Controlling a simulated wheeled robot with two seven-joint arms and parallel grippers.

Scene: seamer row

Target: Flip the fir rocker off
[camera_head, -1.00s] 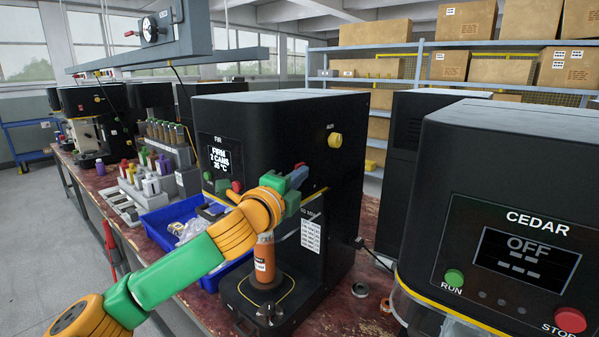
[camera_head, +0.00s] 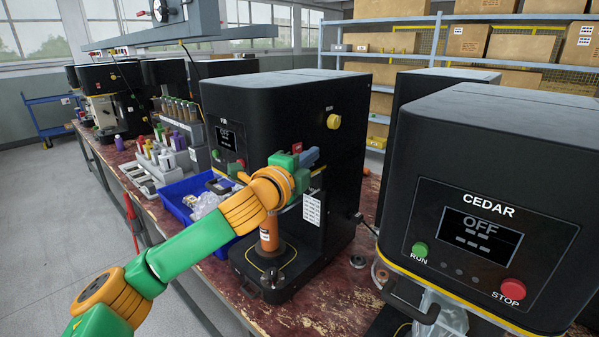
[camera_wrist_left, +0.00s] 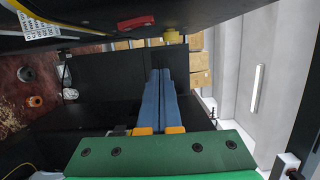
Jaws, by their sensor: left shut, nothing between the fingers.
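The black FIR machine (camera_head: 285,100) stands on the bench. Its display (camera_head: 230,138) reads OFF. A small red piece (camera_head: 298,146) shows on its side just above my left gripper (camera_head: 309,158); it looks like the rocker, but its position is too small to read. In the left wrist view a red piece (camera_wrist_left: 135,22) also shows on the black surface, off to one side of the fingers. My left gripper's blue fingers (camera_wrist_left: 160,95) are shut together and empty, alongside the machine. My right gripper is not in view.
A yellow knob (camera_head: 334,121) sticks out of the FIR machine's side. The CEDAR machine (camera_head: 480,190), also reading OFF, stands at the right. An orange can (camera_head: 269,236) stands under my left wrist. A blue bin (camera_head: 175,205) is at the left.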

